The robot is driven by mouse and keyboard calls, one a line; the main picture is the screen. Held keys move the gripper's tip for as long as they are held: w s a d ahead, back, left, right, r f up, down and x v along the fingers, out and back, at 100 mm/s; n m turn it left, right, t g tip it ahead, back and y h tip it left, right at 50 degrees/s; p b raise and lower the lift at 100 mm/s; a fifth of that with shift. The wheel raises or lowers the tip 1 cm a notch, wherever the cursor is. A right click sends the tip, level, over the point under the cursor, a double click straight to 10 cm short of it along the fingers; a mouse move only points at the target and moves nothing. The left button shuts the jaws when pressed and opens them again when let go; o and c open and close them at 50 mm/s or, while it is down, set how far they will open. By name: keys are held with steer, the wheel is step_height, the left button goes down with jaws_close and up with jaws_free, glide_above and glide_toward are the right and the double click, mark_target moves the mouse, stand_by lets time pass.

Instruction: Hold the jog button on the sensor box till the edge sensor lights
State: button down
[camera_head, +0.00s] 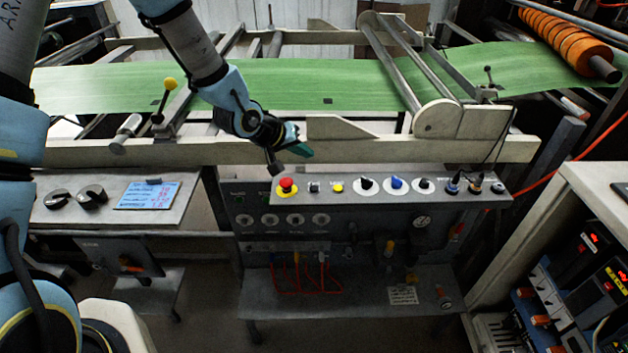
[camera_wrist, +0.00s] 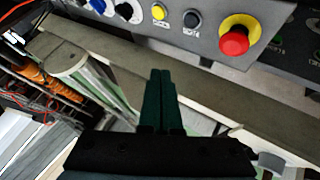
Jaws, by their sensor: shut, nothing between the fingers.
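My gripper (camera_head: 300,148) is shut and empty, its dark green fingers together. It hangs in front of the pale machine beam, above and behind the left end of a grey control panel (camera_head: 440,203). The panel carries a red mushroom button (camera_head: 287,185) on a yellow ring, a black button (camera_head: 314,187), a yellow button (camera_head: 338,188) and several knobs. In the wrist view the shut fingers (camera_wrist: 160,75) are apart from the red button (camera_wrist: 235,40), black button (camera_wrist: 192,19) and yellow button (camera_wrist: 160,12). The labels are too small to tell which is jog. I cannot make out a lit edge sensor.
A green web (camera_head: 330,88) runs across the frame behind the beam (camera_head: 200,151). An orange roller (camera_head: 565,42) is at the far right. A side desk (camera_head: 110,205) with dark knobs stands left. A rack with red displays (camera_head: 590,245) stands right. Space above the panel is clear.

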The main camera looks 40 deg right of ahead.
mark_target(312, 190)
steer(key=shift+s+d, duration=0.6)
step_height(312, 190, down, 9)
steer(key=b, duration=0.7)
steer(key=shift+r, duration=0.1)
stand_by(1.6)
steer(key=shift+f+b, duration=0.3)
steer(key=shift+f, duration=0.1)
